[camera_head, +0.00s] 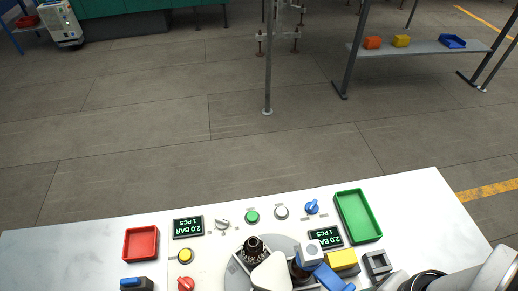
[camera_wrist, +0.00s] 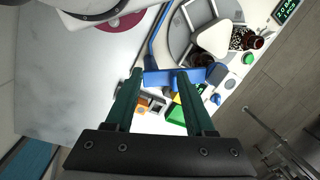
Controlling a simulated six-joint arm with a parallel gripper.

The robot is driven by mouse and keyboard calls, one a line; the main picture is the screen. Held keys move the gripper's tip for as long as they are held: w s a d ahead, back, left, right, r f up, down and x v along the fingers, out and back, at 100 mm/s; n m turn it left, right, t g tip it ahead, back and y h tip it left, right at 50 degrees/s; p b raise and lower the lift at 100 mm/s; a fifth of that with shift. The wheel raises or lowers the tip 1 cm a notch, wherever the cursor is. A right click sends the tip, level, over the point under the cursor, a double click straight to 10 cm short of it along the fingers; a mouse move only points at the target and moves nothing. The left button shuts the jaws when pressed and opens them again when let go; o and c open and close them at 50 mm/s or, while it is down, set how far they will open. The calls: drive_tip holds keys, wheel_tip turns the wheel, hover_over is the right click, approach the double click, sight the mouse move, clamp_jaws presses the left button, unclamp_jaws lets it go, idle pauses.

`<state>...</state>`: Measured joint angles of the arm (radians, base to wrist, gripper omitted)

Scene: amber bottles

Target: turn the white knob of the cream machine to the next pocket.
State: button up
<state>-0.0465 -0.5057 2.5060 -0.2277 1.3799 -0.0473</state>
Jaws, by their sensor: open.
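The white knob (camera_head: 270,273) is a rounded three-sided block on the grey disc (camera_head: 288,243) of the cream machine, cut off near the bottom edge of the head view. In the wrist view the knob (camera_wrist: 212,36) sits on the disc at the upper right. A dark amber bottle (camera_head: 253,246) stands behind the knob, and another (camera_head: 299,271) is partly hidden to its right. My gripper (camera_wrist: 157,78) is open, with two dark green fingers apart. The knob is beyond the fingertips and to their right, not between them. I cannot make out the gripper in the head view.
A blue bar (camera_wrist: 160,78) lies beyond my fingertips. The panel carries a blue knob (camera_head: 312,207), a green button (camera_head: 252,217) and dark displays (camera_head: 188,227). A green tray (camera_head: 368,230) and a red tray (camera_head: 131,244) flank it. The table's left end is clear.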

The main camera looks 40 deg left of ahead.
drive_tip(key=w+a+n, duration=0.1)
drive_tip(key=w+a+r+n, duration=0.1)
drive_tip(key=w+n, duration=0.1)
drive_tip(key=w+a+n, duration=0.1)
drive_tip(key=n, duration=0.1)
drive_tip(key=shift+w+a+r+h, duration=0.3)
drive_tip(key=shift+w+a+r, duration=0.05)
drive_tip(key=shift+a, duration=0.05)
drive_tip(key=shift+c, duration=0.3)
drive_tip(key=n+h, duration=0.1)
drive_tip(key=n, duration=1.9)
hover_over(222, 220)
wheel_tip(222, 220, down, 4)
wheel_tip(222, 220, down, 16)
drive_tip(key=shift+c, duration=0.3)
clamp_jaws()
